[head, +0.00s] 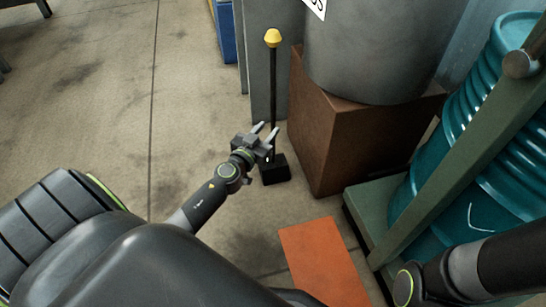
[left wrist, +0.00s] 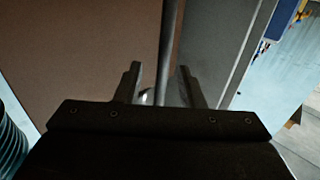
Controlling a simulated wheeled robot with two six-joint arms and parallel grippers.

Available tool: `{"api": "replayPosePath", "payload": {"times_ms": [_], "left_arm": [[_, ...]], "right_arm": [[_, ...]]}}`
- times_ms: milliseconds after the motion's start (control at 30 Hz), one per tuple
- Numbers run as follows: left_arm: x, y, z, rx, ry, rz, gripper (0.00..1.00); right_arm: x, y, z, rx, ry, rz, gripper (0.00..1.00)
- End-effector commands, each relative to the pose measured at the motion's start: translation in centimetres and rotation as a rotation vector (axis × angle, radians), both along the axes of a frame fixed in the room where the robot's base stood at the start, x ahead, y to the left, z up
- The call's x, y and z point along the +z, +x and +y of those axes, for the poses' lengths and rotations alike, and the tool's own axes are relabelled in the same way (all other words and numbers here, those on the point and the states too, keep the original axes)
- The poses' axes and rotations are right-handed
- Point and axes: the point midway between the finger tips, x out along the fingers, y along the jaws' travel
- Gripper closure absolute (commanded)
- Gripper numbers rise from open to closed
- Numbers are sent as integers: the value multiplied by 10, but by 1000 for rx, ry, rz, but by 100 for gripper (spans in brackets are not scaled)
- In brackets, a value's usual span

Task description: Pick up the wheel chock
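The wheel chock appears to be the small black block (head: 276,170) on the floor, with an upright dark pole topped by a yellow knob (head: 273,38). My left gripper (head: 265,131) is at the pole's lower part, a little above the block. In the left wrist view the pole (left wrist: 169,50) runs between the two fingers (left wrist: 160,70), which stand apart with gaps on both sides. Whether the pole is fully between the fingertips or just beyond them I cannot tell. The block and the knob are out of the wrist view. My right gripper is not in view.
A brown box (head: 335,140) under a large grey drum (head: 375,50) stands close to the right of the pole. A grey post (head: 262,80) is behind it. A teal ribbed drum (head: 490,140) on a green frame is at right. An orange plate (head: 325,265) lies in front. Left floor is clear.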

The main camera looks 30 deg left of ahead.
Motion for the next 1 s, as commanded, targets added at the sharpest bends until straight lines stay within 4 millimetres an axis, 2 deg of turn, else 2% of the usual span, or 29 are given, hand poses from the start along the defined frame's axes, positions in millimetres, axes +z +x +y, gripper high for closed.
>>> {"api": "replayPosePath", "payload": {"times_ms": [333, 667, 933, 1000], "left_arm": [[-1, 44, 8, 0, 1, -2, 65], [-1, 50, 9, 0, 0, -1, 65], [-1, 50, 9, 0, 0, -1, 99], [-1, 50, 9, 0, 0, -1, 100]], "right_arm": [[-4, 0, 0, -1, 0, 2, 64], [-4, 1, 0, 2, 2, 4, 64], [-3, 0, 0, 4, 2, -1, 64], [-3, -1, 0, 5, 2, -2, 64]]}}
